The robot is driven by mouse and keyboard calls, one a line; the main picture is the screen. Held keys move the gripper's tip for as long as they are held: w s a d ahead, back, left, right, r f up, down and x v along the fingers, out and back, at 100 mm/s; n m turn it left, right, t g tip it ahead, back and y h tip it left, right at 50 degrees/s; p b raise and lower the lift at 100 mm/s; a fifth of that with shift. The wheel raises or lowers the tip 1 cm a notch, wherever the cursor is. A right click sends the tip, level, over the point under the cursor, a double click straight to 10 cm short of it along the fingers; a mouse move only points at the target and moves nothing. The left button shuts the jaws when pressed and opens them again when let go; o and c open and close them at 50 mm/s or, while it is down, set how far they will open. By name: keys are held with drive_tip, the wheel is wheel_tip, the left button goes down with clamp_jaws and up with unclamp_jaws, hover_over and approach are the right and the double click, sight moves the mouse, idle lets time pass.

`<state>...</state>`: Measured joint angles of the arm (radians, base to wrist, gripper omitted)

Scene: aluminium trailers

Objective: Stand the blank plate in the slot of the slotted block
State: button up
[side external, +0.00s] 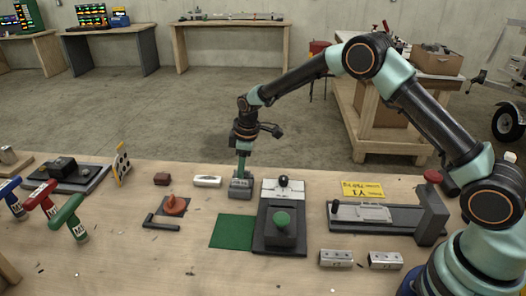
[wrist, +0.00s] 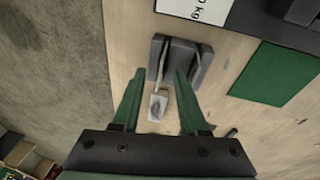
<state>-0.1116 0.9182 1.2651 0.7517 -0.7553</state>
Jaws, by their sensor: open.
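I cannot tell whether one of these strips is the blank plate's edge; the plate is not clearly visible in either view. My gripper (side external: 241,178) points down at the block from directly above. In the wrist view my gripper (wrist: 158,82) is open, its green fingers apart and reaching toward the block. The fingertips overlap the block's outline, and contact cannot be told.
A white block (side external: 207,181) lies just left of the slotted block. A green mat (side external: 232,231) lies in front. A dark fixture (side external: 262,238) with a green knob stands right.

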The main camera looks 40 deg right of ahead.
clamp_jaws()
drive_tip(key=shift+r, duration=0.15)
